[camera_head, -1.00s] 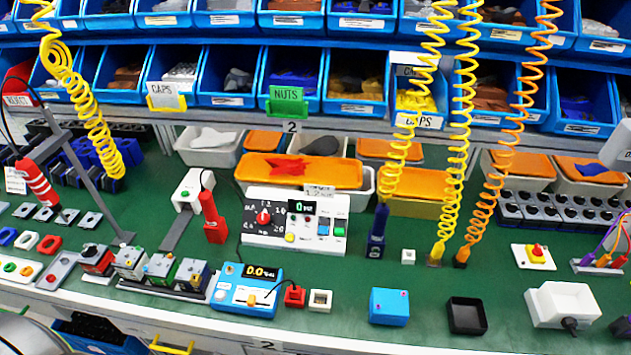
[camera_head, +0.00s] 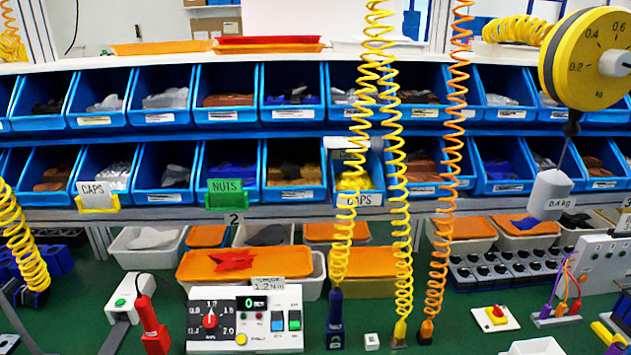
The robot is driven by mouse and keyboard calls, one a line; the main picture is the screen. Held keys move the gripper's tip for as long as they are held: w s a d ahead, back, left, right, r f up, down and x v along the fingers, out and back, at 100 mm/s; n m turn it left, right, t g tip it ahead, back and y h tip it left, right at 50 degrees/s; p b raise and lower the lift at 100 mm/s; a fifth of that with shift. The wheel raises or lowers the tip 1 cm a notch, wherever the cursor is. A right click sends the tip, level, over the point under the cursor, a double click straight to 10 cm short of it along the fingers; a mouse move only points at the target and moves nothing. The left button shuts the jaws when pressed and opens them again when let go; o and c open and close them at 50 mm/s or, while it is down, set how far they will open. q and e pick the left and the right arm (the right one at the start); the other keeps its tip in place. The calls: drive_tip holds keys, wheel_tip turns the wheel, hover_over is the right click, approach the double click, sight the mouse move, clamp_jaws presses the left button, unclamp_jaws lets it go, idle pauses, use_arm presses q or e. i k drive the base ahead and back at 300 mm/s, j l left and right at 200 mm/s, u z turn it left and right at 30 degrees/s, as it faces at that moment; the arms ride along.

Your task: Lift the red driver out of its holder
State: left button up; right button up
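A red driver (camera_head: 152,325) stands upright on the green bench at the lower left of the head view. A thin dark cable arches from its top toward a white unit with a green button (camera_head: 122,303) just left of it. The driver's lower end is close to the bottom edge of the picture, and I cannot make out a separate holder around it. Neither of my grippers is in view.
A white control panel (camera_head: 245,340) with a red knob stands right of the driver. Coiled yellow cords (camera_head: 400,200) and an orange cord (camera_head: 447,200) hang down. Blue bins (camera_head: 230,115) line the shelves behind. A yellow dial scale (camera_head: 590,60) hangs at upper right.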

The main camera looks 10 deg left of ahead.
sight(143, 306)
drive_tip(key=u, duration=1.4)
